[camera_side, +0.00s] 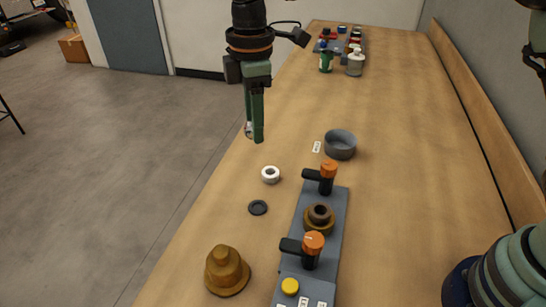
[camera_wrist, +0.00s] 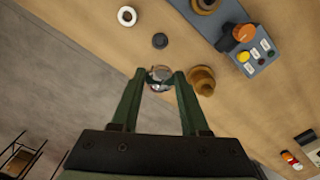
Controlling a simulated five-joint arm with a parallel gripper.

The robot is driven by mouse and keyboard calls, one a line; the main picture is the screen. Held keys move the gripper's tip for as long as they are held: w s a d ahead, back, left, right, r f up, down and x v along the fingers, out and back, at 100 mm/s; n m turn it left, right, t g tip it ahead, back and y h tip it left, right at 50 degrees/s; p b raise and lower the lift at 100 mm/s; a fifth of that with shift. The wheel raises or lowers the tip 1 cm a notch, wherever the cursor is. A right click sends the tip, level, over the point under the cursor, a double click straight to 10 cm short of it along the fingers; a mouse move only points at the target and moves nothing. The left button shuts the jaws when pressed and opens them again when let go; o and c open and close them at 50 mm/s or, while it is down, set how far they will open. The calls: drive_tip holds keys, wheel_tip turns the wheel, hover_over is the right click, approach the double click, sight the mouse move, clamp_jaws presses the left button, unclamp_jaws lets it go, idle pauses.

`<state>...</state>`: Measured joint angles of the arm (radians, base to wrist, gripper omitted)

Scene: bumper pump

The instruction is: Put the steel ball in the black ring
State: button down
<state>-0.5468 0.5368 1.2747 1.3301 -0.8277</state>
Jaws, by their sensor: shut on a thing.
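My gripper (camera_side: 254,133) is raised above the left part of the table, fingers pointing down. It is shut on the shiny steel ball (camera_wrist: 160,76), which sits between the fingertips in the wrist view. In the side view only a small bright part of the ball (camera_side: 248,129) shows beside the fingers. The black ring (camera_side: 258,208) lies flat on the table, left of the grey panel and apart from the gripper. In the wrist view the black ring (camera_wrist: 160,40) appears just above the ball.
A white ring (camera_side: 270,174) lies beyond the black one. A brass bell-shaped part (camera_side: 226,270) stands at the front. The grey panel (camera_side: 335,225) carries orange-topped black handles and a brass socket. A grey bowl (camera_side: 340,144) stands behind it. Bottles stand far back.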

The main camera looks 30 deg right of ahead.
sight(259, 208)
wheel_tip(259, 208, down, 20)
drive_tip(key=shift+r, duration=0.15)
idle(0.4)
drive_tip(key=shift+f, duration=0.25)
drive_tip(key=shift+c, duration=2)
unclamp_jaws()
